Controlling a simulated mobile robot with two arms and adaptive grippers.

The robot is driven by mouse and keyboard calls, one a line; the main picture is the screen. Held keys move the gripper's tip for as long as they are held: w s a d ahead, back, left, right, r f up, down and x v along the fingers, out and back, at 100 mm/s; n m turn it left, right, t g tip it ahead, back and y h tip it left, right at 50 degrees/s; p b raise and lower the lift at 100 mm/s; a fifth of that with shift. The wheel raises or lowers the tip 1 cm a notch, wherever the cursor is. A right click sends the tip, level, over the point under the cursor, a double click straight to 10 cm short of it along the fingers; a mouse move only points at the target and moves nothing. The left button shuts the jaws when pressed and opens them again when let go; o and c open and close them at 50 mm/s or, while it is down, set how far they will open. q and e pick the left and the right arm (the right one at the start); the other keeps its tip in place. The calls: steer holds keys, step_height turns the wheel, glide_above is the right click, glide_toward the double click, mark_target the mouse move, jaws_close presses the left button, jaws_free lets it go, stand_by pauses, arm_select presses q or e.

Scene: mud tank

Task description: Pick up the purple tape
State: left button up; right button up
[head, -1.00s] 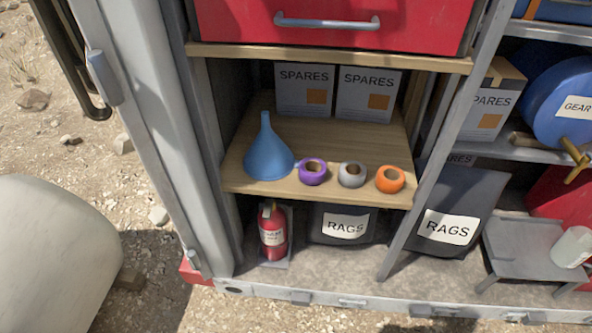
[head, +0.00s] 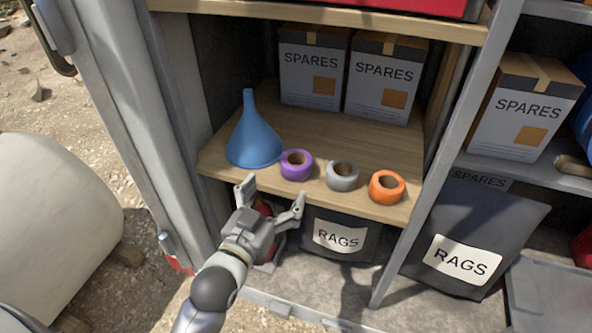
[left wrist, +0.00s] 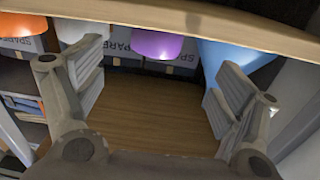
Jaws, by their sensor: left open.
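The purple tape (head: 297,174) is a ring-shaped roll lying flat near the front edge of the wooden shelf (head: 380,150), in the middle of the head view. It stands between the blue funnel (head: 254,140) and the grey tape (head: 342,182). The orange tape (head: 386,193) lies farther right. My left gripper (head: 271,193) is open and empty in front of the shelf edge, just below and slightly left of the purple tape, apart from it. In the left wrist view the purple tape (left wrist: 157,45) shows between the open fingers, partly cut off by a wooden edge. My right gripper is not visible.
Spares boxes (head: 312,75) stand at the back of the shelf. A rags bin (head: 338,237) is below it, and a red extinguisher is partly hidden behind my left gripper. Metal posts (head: 440,150) border the bay. The wood behind the tapes is bare.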

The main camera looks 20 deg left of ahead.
mark_target(296, 159)
arm_select(q)
steer(key=w, duration=0.3)
steer(key=w+r, duration=0.1)
steer(key=w, duration=0.1)
steer(key=shift+d+p, duration=0.25)
steer(key=shift+p, duration=0.1)
steer(key=w, duration=0.2)
steer(key=w+d+p, duration=0.1)
steer(key=w, duration=0.2)
steer(key=shift+r, duration=0.15)
steer(key=shift+w, duration=0.3)
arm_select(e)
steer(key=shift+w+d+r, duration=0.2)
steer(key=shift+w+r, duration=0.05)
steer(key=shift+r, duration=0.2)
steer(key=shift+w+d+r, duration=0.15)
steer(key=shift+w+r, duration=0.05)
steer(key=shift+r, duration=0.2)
arm_select(q)
steer(key=shift+c, duration=0.4)
steer(key=c, duration=1.1)
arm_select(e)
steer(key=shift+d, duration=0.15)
